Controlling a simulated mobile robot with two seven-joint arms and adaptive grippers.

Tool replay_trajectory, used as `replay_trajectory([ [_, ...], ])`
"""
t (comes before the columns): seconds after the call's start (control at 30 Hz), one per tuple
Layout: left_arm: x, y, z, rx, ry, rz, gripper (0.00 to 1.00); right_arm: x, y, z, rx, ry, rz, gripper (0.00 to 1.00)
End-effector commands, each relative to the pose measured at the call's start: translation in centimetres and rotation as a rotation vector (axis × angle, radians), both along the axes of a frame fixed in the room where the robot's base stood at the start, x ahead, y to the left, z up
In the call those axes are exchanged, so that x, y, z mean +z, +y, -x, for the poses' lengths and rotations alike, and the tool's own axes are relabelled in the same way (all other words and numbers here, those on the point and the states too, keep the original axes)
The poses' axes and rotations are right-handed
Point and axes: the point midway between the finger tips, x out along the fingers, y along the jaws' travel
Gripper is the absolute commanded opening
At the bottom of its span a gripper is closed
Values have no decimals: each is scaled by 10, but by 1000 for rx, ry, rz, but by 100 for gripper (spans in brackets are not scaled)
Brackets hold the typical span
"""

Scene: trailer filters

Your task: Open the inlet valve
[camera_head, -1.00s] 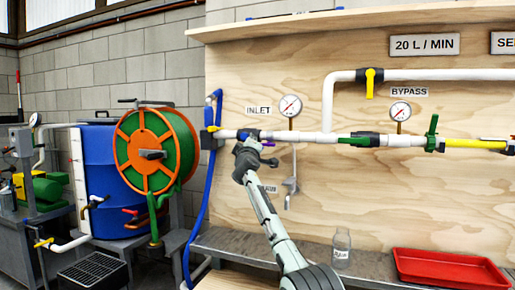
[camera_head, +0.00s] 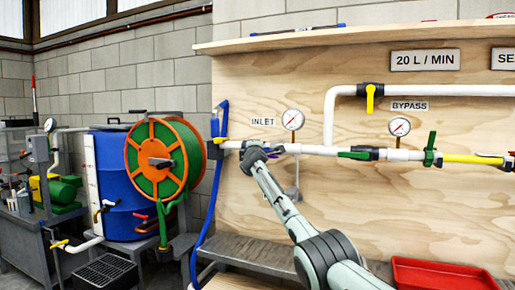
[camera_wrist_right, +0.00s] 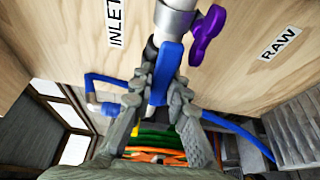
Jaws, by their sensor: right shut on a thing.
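My right gripper (camera_wrist_right: 158,92) is shut on a blue lever handle (camera_wrist_right: 167,62) in the right wrist view, with a finger on each side of it. The handle hangs from a metal valve on the white pipe, near the INLET label (camera_wrist_right: 116,24). In the head view my right gripper (camera_head: 254,150) covers the valve on the horizontal pipe, below and left of the INLET sign (camera_head: 263,121) and the round gauge (camera_head: 292,119). My left gripper is not in view.
A purple handle (camera_wrist_right: 208,35) sits close beside the blue one. The pipe continues right to a green lever (camera_head: 354,155). A hose reel (camera_head: 163,158) and blue drum (camera_head: 117,186) stand left. A red tray (camera_head: 440,275) lies on the bench.

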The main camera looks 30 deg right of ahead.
Motion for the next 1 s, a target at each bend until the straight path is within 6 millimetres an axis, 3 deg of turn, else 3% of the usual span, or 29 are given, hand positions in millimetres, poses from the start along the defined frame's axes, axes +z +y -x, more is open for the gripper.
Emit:
replay_trajectory([
  [0.43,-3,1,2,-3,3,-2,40,3,1,0,1,5,12,0],
  [0.47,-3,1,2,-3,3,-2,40,3,1,0,1,4,12,18],
  [0.6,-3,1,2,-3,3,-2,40,2,1,0,1,5,11,35],
  [1.0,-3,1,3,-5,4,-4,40,1,2,2,0,4,8,37],
])
